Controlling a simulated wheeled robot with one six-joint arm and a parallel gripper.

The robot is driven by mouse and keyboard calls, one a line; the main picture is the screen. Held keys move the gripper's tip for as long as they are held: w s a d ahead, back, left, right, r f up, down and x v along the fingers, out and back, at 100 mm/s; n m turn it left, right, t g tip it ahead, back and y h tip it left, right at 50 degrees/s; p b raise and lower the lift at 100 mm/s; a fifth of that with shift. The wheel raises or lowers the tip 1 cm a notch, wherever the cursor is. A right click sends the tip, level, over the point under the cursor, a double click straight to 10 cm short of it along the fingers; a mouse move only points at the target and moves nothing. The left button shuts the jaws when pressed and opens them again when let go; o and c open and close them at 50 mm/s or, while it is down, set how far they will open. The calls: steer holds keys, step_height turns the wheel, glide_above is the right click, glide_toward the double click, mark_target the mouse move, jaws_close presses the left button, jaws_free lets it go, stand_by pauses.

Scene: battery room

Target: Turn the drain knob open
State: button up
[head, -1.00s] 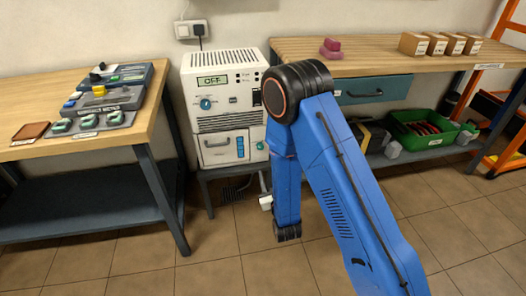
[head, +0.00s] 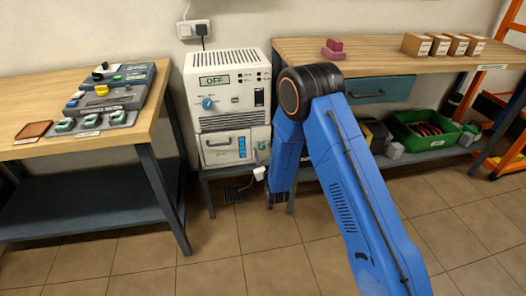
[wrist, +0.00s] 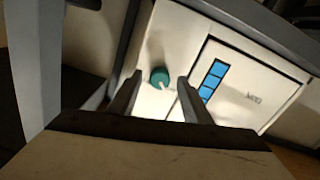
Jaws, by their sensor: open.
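The drain knob (wrist: 159,77) is a round teal knob with a pale pointer mark, on the white front panel of the lower unit. In the head view the knob (head: 262,146) is at the right of the unit's front. My gripper (wrist: 159,83) is open, with its two grey fingers on either side of the knob in the wrist view. Whether they touch it, I cannot tell. In the head view only a small pale part of the gripper (head: 259,173) shows, just below the knob; the arm hides the rest.
The lower unit has a blue level window (head: 242,147) and a grey handle (head: 218,143). Above it is a white charger (head: 226,80) with an "OFF" display and a blue knob (head: 208,104). Workbenches stand left (head: 60,162) and right (head: 385,56); the tiled floor in front is clear.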

steer(key=shift+w+a, duration=0.15)
steer(key=shift+w, duration=0.25)
steer(key=c, duration=1.1)
